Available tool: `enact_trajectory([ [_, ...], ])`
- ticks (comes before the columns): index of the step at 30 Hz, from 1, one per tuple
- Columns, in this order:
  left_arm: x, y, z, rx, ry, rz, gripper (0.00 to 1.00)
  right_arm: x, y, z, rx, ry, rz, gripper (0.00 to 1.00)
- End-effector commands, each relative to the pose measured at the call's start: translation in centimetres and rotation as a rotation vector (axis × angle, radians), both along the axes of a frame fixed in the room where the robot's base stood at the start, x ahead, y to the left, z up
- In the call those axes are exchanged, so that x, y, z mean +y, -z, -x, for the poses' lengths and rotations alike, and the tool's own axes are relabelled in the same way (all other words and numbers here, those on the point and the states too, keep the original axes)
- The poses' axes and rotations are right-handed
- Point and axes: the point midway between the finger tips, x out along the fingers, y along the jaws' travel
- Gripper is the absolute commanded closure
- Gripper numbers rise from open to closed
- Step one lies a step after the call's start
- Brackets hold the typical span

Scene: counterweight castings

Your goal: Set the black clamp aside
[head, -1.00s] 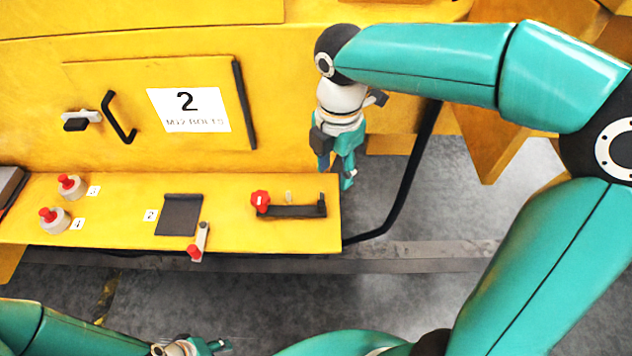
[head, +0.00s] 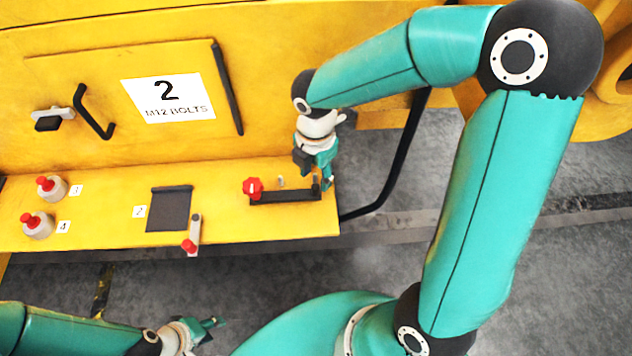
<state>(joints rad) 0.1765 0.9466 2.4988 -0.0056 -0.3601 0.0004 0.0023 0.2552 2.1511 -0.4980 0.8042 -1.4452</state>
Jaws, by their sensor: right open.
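The black clamp (head: 284,197) is a dark bar with a red knob (head: 253,188) at its left end. It lies on the yellow ledge near the ledge's right end. My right gripper (head: 326,182) is open and points down at the clamp's right end, by the short upright there. Whether its fingers touch the clamp is not clear. My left gripper (head: 213,324) is low in the head view, in front of the ledge and away from the clamp. Its fingers are too small to read.
The yellow ledge (head: 110,222) also holds a dark pad (head: 169,210), a small grey piece with a red end (head: 192,238) and two red-topped buttons (head: 50,187). A yellow panel labelled 2 M12 BOLTS (head: 168,101) stands behind. A black bent bar (head: 398,165) runs down right of the ledge.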

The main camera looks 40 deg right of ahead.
Motion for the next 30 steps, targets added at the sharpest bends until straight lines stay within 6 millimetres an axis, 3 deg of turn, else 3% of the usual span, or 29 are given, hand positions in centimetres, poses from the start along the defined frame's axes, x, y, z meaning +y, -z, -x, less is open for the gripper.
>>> enact_trajectory([
  [3,0.0,0.0,0.0,0.0,0.0,0.0,0.6,0.0,2.2,0.1,0.004,-0.001,-0.001,0.55],
  [9,0.0,0.1,0.0,0.0,0.0,0.0,0.6,0.0,4.2,0.1,0.001,0.001,-0.001,0.55],
  [20,0.0,0.2,0.0,0.0,0.0,0.0,0.6,0.0,4.6,0.0,0.0,0.001,0.0,0.55],
  [28,0.0,0.2,0.0,0.0,0.0,0.0,0.6,0.0,4.6,0.0,0.0,0.001,0.0,0.98],
  [30,0.0,0.2,0.0,0.0,0.0,0.0,0.6,0.0,4.6,0.0,-0.001,0.001,0.0,1.0],
])
